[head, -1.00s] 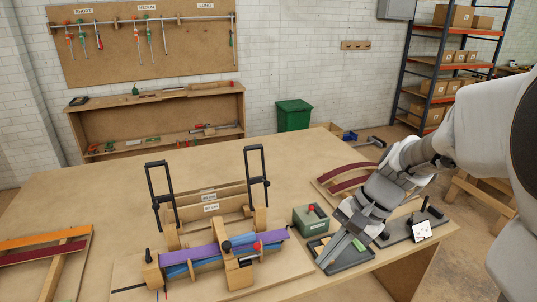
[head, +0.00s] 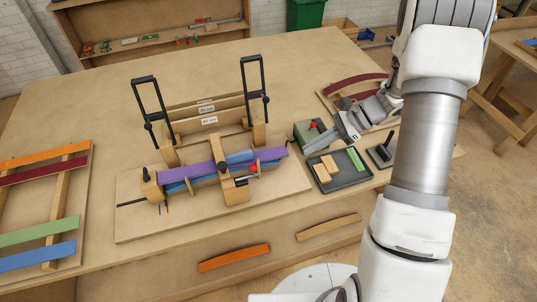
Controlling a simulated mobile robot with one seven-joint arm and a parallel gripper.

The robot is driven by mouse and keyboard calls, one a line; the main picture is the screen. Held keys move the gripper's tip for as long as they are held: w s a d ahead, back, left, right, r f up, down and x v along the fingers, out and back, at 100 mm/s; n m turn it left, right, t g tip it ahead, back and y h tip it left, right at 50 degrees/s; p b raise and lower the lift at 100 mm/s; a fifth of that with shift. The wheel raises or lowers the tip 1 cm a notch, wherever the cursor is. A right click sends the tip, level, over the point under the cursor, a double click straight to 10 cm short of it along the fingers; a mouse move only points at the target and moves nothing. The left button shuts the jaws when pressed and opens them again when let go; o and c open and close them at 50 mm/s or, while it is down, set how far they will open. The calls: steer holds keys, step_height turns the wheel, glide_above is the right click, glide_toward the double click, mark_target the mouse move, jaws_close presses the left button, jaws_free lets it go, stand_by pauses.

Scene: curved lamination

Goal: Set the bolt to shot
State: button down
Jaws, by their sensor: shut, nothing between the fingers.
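A jig on the bench holds a purple strip (head: 205,166) with blue strips (head: 240,157) beside it. A small grey metal bar (head: 246,180), which looks like the bolt, sits at the wooden block in the jig's front middle, with a red part (head: 253,168) just above it. Both are too small to tell how far the bolt is slid. My gripper (head: 312,147) is shut and empty. It is right of the jig, above the back of a grey tray (head: 345,183) and beside a green box with a red button (head: 305,131), apart from the bolt.
The tray holds wooden blocks (head: 325,165) and a green piece. Two black upright clamp handles (head: 148,100) (head: 254,85) rise behind the strips. A rack of coloured strips (head: 40,235) lies at the left. A black-handled device (head: 383,150) stands right of the tray. The bench's back left is clear.

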steer(key=shift+a, duration=0.1)
stand_by(0.3)
steer(key=p, duration=0.3)
glide_toward(255, 168)
steer(key=shift+a+f, duration=2)
steer(key=shift+f, duration=0.95)
steer(key=shift+w, duration=0.2)
steer(key=shift+s+a+b, duration=0.2)
steer(key=shift+a+b, duration=0.25)
steer(key=shift+a, duration=0.3)
steer(key=shift+s+a+b, duration=0.2)
steer(key=shift+a+b, duration=0.2)
steer(key=shift+a, duration=0.35)
